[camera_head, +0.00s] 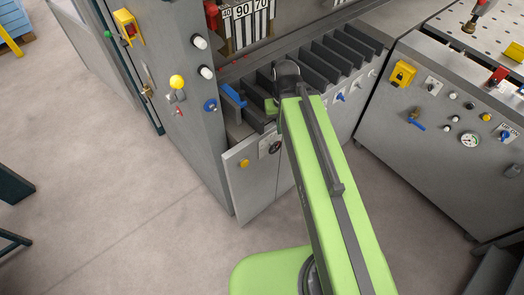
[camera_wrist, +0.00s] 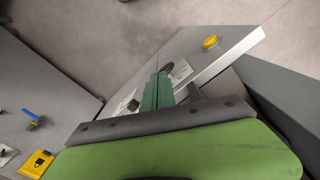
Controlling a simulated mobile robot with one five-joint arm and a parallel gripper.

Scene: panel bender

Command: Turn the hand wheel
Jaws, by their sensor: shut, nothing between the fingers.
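A small dark hand wheel (camera_head: 275,147) sits on a white label plate on the front of the machine's low cabinet, just left of my green arm. In the wrist view the wheel (camera_wrist: 168,69) shows as a dark ring at the fingertips, partly hidden behind them. My gripper (camera_wrist: 161,77) has dark green fingers that are closed together with nothing between them. Its tips overlap the wheel in the picture; I cannot tell whether they touch it.
A yellow button (camera_head: 244,163) is left of the wheel on the same panel. A blue lever (camera_head: 233,96) stands above the panel. A blue round knob (camera_head: 210,105) is on the grey column. A second cabinet (camera_head: 430,140) with controls stands at right. Open floor lies at left.

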